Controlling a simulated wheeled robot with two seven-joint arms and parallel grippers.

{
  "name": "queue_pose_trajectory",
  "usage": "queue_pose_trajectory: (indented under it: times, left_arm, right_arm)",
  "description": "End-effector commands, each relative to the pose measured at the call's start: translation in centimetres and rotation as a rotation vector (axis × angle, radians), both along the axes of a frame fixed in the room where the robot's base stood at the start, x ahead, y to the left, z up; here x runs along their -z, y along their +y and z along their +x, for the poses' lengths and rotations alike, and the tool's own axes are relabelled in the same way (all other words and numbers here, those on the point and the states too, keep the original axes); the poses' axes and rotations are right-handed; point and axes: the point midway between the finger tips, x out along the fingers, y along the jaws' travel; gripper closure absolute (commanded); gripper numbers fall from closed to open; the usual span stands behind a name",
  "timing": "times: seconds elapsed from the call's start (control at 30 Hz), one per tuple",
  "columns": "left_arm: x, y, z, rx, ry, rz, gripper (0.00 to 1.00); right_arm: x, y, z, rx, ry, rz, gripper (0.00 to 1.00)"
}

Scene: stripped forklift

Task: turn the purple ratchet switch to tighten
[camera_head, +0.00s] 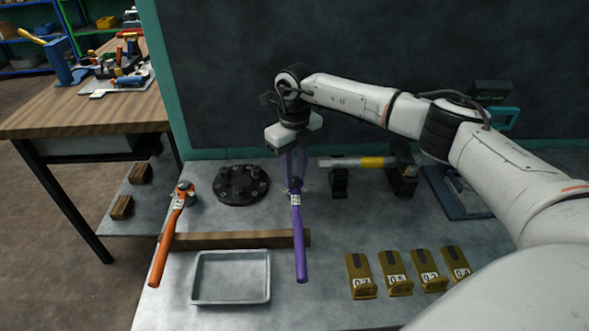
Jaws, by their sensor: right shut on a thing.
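The purple ratchet (299,240) lies on the grey bench near the middle of the head view. Its handle points toward the front and crosses the wooden bar, and a small white label sits near its head. My right gripper (295,180) reaches down from above over the ratchet's head end and is shut on the purple ratchet. The switch on the ratchet's head is too small and too covered by the gripper to make out, so its setting cannot be told. My left gripper is not in view.
An orange ratchet (171,238) lies at left beside a black round flange (241,185). A grey tray (231,301) stands in front of the wooden bar (235,240). A yellow-banded tool (371,162) rests on black holders. Several numbered yellow blocks (395,273) stand at front right.

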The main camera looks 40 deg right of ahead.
Motion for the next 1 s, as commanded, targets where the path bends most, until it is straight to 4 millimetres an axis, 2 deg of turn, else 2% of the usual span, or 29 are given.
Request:
queue_pose_trajectory:
  times: [0.3, 0.77, 0.8, 0.9, 1.0]
  left_arm:
    - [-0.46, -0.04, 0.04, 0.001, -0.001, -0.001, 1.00]
    - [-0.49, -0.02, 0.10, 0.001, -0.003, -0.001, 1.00]
    - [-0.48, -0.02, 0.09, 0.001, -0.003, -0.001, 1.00]
    - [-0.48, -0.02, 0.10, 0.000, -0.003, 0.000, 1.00]
    - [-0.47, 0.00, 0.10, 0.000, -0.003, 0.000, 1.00]
  right_arm:
    - [-0.06, 0.02, 0.02, 0.090, -0.001, 0.001, 0.97]
    - [-0.04, 0.05, 0.03, 0.100, -0.001, 0.001, 0.97]
    - [-0.04, 0.05, 0.03, 0.100, -0.001, 0.001, 0.70]
    - [-0.04, 0.04, 0.03, 0.099, -0.001, 0.001, 0.56]
    - [-0.03, 0.04, 0.02, 0.099, -0.001, 0.001, 0.56]
